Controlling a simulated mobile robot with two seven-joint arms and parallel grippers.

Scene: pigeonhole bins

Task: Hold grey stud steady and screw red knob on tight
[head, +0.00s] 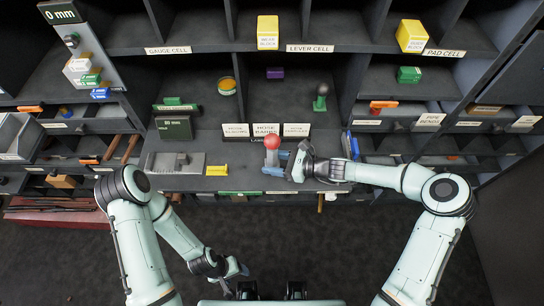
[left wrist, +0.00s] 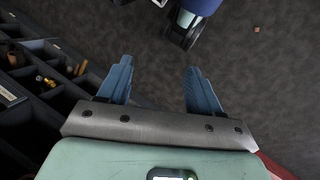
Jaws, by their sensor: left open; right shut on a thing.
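The red knob (head: 271,142) sits on top of the upright grey stud (head: 270,158) at the front of the middle shelf; I cannot tell how tightly it is seated. My right gripper (head: 279,163) reaches in from the right and is shut on the grey stud, below the knob. Its blue fingers hide part of the stud. My left gripper (head: 238,271) is low in the head view, away from the shelf, over the floor. In the left wrist view its two fingers (left wrist: 160,88) are wide apart with nothing between them.
A green-topped post (head: 321,97) stands further back. The dark floor (head: 320,245) in front is clear.

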